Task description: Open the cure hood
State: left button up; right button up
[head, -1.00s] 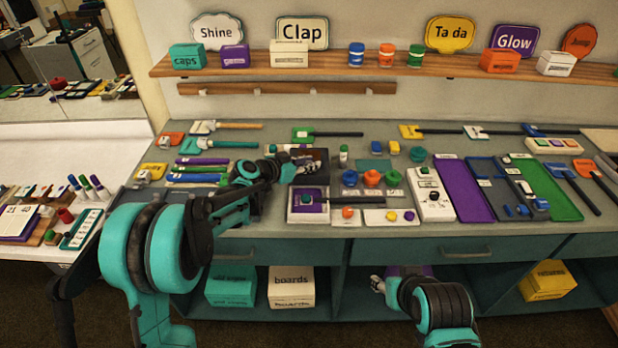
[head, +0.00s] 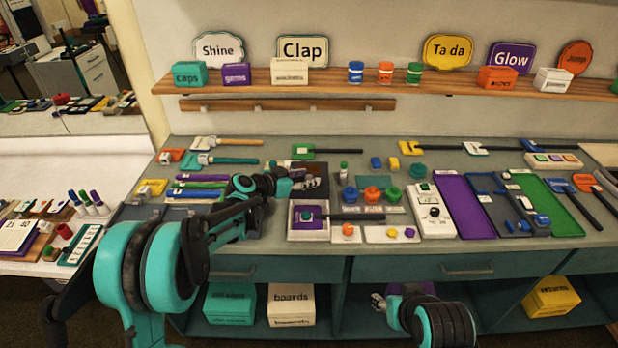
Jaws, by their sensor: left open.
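No label reading cure hood is legible, so I cannot tell for certain which thing it is. A white box with a purple top (head: 309,231) stands at the front of the bench, a small teal piece on top. Behind it is a dark brown, box-like piece (head: 317,170), partly hidden by my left gripper. My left gripper (head: 298,184) is open and empty, over the bench just behind the white box. I cannot tell if it touches the brown piece. My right gripper (head: 379,301) is low, in front of the shelf under the bench; its fingers are too small to read.
A purple tray (head: 464,212) and a green tray (head: 549,208) lie further right. Long-handled tools lie along the back. A wooden shelf (head: 330,78) holds boxes and signs.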

pick_arm(q)
jog(key=v, duration=1)
jog(key=shift+s+a, duration=0.15)
jog(key=shift+s, duration=0.05)
jog(key=s+a+f+n+y, duration=0.1)
jog(key=s+a+n+y, duration=0.2)
jog(key=s, duration=0.7)
jog(key=s+a+f+n+g+y, duration=0.1)
jog(key=s+a+f+n+y, duration=0.1)
jog(key=s, duration=0.9)
jog(key=s+a+f+n+g+y, duration=0.1)
jog(key=s+a+n+y, duration=0.3)
jog(key=s, duration=0.7)
jog(key=shift+s+a+f, duration=0.2)
jog(key=shift+a+f, duration=0.15)
jog(key=shift+f, duration=0.1)
